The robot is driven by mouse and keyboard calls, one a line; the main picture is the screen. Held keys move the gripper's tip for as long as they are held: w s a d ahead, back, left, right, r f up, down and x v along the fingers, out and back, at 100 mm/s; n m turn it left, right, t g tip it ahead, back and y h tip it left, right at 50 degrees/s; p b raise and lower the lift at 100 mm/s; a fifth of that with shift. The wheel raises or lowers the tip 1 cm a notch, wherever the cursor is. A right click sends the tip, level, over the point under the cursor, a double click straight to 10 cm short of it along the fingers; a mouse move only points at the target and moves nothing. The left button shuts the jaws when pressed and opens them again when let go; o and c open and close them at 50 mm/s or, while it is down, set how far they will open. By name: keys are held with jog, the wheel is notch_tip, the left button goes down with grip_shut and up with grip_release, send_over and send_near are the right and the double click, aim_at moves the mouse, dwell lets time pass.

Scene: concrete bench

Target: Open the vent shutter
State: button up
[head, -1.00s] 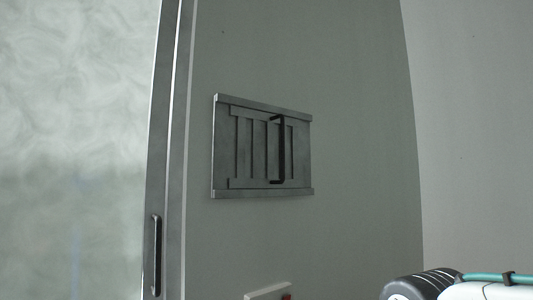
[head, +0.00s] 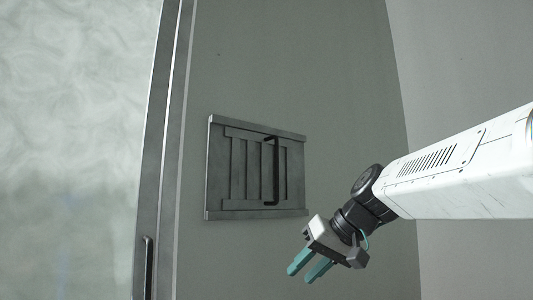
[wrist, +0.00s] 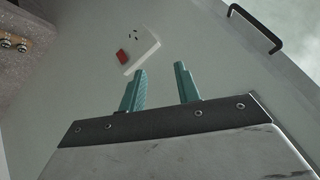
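The vent shutter (head: 233,168) is a grey slatted panel on the wall, held between a top and a bottom rail. Its dark vertical bar handle (head: 275,170) stands out right of the panel's middle. My gripper (head: 303,275) is below and to the right of the shutter, apart from it, with its teal fingers pointing down-left. The wrist view shows the two fingers (wrist: 160,78) spread with nothing between them. The shutter does not show in the wrist view.
A frosted glass door (head: 75,130) in a metal frame stands at the left, with a dark handle (head: 148,268) that also shows in the wrist view (wrist: 256,28). A white plate with a red part (wrist: 122,57) is on the wall. The wall around the shutter is bare.

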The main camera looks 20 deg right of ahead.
jog(key=w+d+r+n+t+y, duration=0.1)
jog(key=w+r+n+t+y, duration=0.25)
jog(key=r, duration=1.05)
jog(key=w+d+r+n+t, duration=0.1)
jog(key=w+r+n+t, duration=0.35)
jog(key=r, duration=0.85)
jog(key=shift+m, duration=0.8)
jog(key=x, duration=0.6)
jog(key=d+x, duration=0.1)
jog(key=x, duration=0.2)
jog(key=shift+w+r, duration=0.2)
jog(key=shift+r, duration=0.1)
jog(key=shift+c, duration=0.2)
grip_shut()
